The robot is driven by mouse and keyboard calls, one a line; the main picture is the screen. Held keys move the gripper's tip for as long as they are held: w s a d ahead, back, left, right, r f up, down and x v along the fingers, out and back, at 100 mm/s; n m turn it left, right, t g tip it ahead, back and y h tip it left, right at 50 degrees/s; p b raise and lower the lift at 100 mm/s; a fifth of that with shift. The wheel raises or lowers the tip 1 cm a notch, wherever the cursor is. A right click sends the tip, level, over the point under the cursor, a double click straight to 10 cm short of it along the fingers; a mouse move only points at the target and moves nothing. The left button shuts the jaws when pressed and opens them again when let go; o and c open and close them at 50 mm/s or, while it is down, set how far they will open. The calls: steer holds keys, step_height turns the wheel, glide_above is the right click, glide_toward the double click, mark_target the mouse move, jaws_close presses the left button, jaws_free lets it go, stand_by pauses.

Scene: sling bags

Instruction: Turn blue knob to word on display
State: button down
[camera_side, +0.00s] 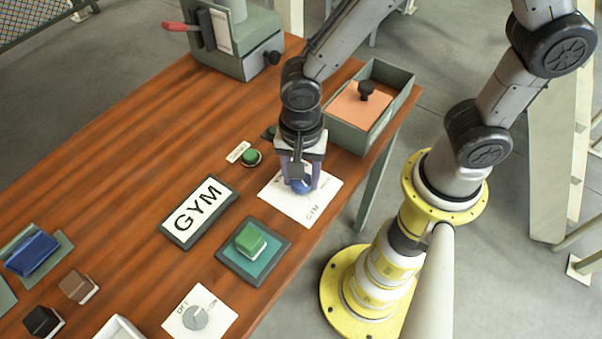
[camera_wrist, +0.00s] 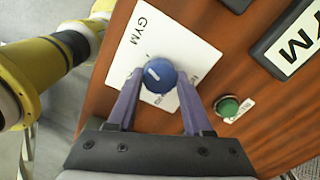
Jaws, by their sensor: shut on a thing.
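The blue knob (camera_side: 301,187) sits on a white dial plate (camera_side: 272,192) near the table's right edge. My gripper (camera_side: 299,184) points down over it, with its two purple fingers on either side of the knob. In the wrist view the blue knob (camera_wrist: 158,78) lies between the fingertips, and its white pointer mark slants to the upper left, roughly toward the GYM side. The plate carries the word GYM (camera_wrist: 138,28) and other words partly hidden by the fingers. The display (camera_side: 198,211) in a dark frame reads GYM.
A green button (camera_side: 251,157) and a green block on a teal pad (camera_side: 250,243) are nearby. A grey knob on a white plate (camera_side: 166,322) is at the front. An open box with a black-knobbed lid (camera_side: 399,102) stands behind my gripper.

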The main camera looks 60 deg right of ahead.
stand_by(0.4)
steer(key=shift+c, duration=1.5)
jaws_free()
step_height(320, 180, up, 14)
